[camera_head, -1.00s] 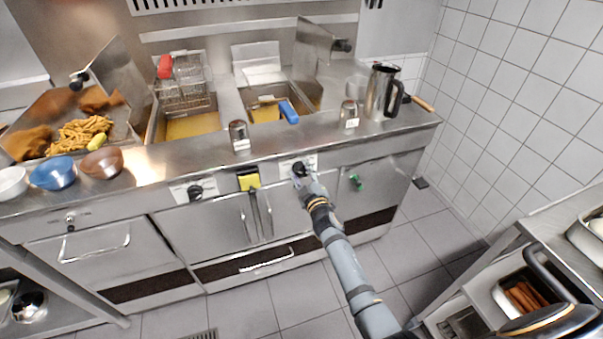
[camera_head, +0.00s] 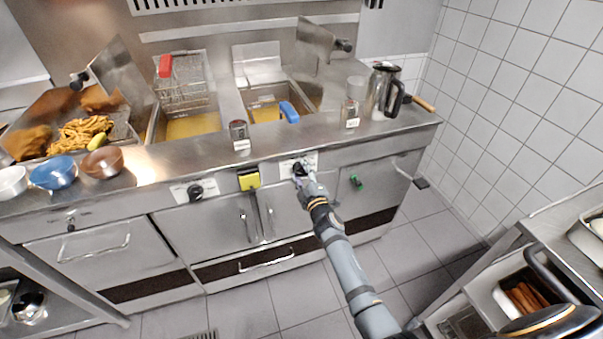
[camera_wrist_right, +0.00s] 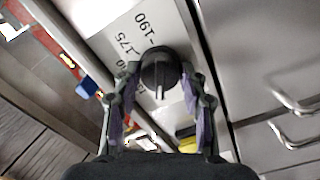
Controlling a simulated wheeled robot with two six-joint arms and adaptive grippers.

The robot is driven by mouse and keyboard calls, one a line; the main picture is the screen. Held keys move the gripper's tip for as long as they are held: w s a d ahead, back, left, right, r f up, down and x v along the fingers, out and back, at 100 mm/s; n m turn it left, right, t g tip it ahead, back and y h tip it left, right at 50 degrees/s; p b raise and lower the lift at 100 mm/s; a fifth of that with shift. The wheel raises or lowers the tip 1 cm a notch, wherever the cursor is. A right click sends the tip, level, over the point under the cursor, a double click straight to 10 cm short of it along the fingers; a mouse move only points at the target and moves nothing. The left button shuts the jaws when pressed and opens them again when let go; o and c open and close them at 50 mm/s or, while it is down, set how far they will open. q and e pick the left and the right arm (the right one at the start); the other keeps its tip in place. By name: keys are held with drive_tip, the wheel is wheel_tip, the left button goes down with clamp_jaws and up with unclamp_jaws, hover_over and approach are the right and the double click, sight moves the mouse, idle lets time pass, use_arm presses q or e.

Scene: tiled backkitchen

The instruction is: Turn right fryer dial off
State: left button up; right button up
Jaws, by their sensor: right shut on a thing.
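The right fryer dial (camera_head: 299,169) is a black round knob on a white plate with temperature marks, on the fryer's front panel. In the right wrist view the dial (camera_wrist_right: 160,72) sits between the two fingers, with its light pointer line visible and marks such as 175 and 190 on the plate. My right gripper (camera_head: 303,177) reaches up to the dial from below. In the wrist view the gripper (camera_wrist_right: 160,90) has a finger on each side of the dial and is shut on it, though finger contact is hard to see. My left gripper is not in view.
Fryer baskets, shakers and a steel jug (camera_head: 381,92) stand on the counter above.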

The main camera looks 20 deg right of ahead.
drive_tip(key=o, duration=1.2)
drive_tip(key=shift+c, duration=0.2)
drive_tip(key=s, duration=1.2)
drive_tip(key=shift+d, duration=0.2)
drive_tip(key=shift+f, duration=0.1)
